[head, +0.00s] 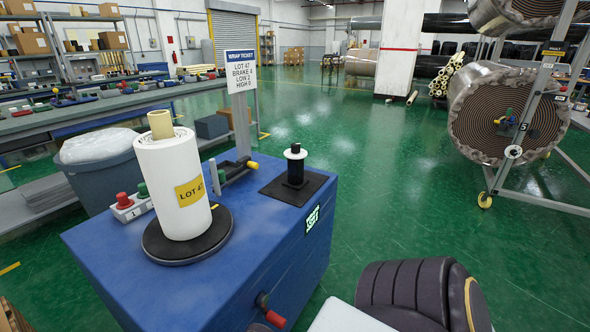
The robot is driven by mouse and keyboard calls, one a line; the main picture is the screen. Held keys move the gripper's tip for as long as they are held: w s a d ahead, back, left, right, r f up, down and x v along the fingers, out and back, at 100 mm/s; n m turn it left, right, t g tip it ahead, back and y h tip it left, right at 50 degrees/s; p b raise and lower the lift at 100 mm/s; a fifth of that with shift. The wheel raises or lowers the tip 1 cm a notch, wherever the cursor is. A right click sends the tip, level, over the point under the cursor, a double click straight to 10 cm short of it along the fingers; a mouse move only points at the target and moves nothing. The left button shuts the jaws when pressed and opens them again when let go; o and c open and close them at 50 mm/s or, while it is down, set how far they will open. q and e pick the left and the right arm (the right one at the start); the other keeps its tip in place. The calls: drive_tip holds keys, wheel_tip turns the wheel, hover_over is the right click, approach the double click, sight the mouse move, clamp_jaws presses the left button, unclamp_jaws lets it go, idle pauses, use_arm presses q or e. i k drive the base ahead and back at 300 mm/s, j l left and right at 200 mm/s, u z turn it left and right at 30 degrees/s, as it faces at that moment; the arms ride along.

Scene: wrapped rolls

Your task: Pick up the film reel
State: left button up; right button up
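A tall white roll (177,189) with a tan core and a yellow label reading LOT 47 stands upright on a round black turntable (160,248) on a blue machine (250,245). To its right, a short black post (295,175) with a white disc (295,154) and a dark knob on top stands on a black plate (270,187). I cannot tell for certain which of these is the film reel. No gripper fingers show in the head view, so I cannot place either gripper relative to them.
A ticket sign (240,71) rises behind the roll. A red and green button box (132,206) sits left of the turntable. A grey bin (105,170) and a workbench (120,98) stand at left. A large banded roll (508,113) hangs at right. Green floor beyond the machine is clear.

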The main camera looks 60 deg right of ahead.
sight(296, 179)
drive_tip(key=l+z, duration=0.95)
drive_tip(key=i+l+z, duration=0.1)
drive_tip(key=l+z, duration=0.15)
drive_tip(key=z, duration=0.2)
